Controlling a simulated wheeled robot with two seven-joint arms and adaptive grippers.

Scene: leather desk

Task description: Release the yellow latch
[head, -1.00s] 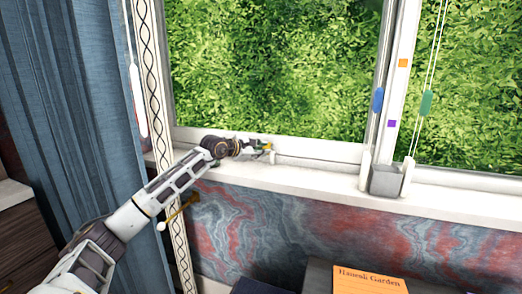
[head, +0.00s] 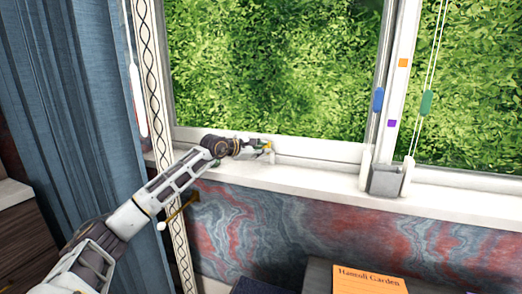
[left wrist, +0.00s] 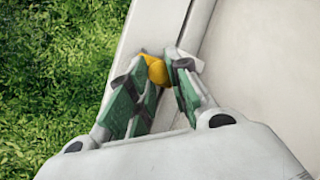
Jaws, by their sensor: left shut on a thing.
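The yellow latch (left wrist: 157,72) sits on the white lower window rail and shows between my left gripper's fingertips in the left wrist view. In the head view only a small bit of the yellow latch (head: 267,146) shows past the fingers. My left gripper (head: 262,151) is at the bottom rail of the left window pane, and its green-padded fingers (left wrist: 158,70) are shut on the latch. Part of the latch is hidden by the fingers. My right gripper is in neither view.
A white sill (head: 310,180) runs below the window. A grey box (head: 386,180) stands on it at the right. Blue (head: 377,100) and green (head: 426,103) cord pulls hang nearby. A blue curtain (head: 80,110) hangs at the left. An orange book (head: 370,281) lies below.

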